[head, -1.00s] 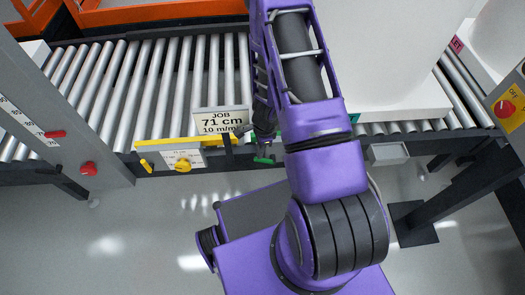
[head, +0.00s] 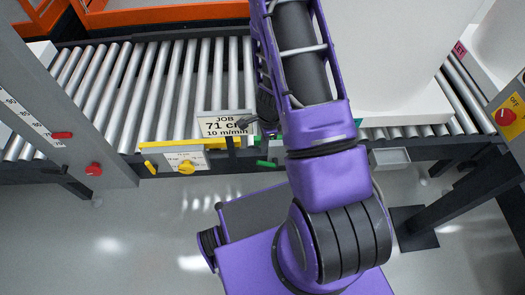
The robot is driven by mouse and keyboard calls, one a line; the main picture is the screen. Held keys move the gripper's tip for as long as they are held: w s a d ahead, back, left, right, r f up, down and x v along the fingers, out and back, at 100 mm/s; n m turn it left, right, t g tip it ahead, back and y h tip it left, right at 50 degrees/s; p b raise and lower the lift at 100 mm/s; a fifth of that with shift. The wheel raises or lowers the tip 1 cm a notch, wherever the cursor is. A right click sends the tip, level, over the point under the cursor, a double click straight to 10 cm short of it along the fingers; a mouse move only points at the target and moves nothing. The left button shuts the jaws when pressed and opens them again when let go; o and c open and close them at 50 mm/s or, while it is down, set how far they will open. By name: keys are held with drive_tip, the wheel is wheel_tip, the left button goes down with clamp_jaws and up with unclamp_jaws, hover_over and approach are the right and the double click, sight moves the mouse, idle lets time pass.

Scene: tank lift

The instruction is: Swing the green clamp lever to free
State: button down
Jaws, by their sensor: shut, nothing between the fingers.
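The green clamp lever (head: 266,163) shows as a short green bar at the front edge of the roller conveyor, just left of my purple arm. Its right part is close to the arm and its mount is partly hidden. My gripper (head: 244,122) is small and dark in this view, beside the right edge of the job sign. It is shut and empty, above and slightly left of the lever, and looks apart from it.
The job sign (head: 226,124) reads 71 cm, 10 m/min. A yellow scale bar with a yellow knob (head: 187,167) is left of the lever. A grey post (head: 60,110) with red knobs stands left. A white tank (head: 400,60) stands on the rollers at right.

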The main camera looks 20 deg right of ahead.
wheel_tip(320, 180, up, 11)
drive_tip(key=d+p, duration=0.1)
drive_tip(key=p, duration=0.1)
drive_tip(key=d+f+n+y+p, duration=0.1)
drive_tip(key=d+f+n, duration=0.1)
drive_tip(key=n, duration=0.3)
drive_tip(key=d+f+n+y+p, duration=0.1)
drive_tip(key=d+n+y, duration=0.1)
drive_tip(key=n, duration=0.3)
drive_tip(key=d+f+n+y+p, duration=0.1)
drive_tip(key=d+f+n, duration=0.1)
drive_tip(key=n, duration=0.4)
drive_tip(key=shift+w+d+f+g+p, duration=0.2)
drive_tip(key=shift+d+f+g+p, duration=0.1)
drive_tip(key=shift+d+f, duration=0.1)
drive_tip(key=x, duration=1.3)
drive_tip(key=shift+a+f, duration=0.2)
drive_tip(key=shift+a, duration=0.25)
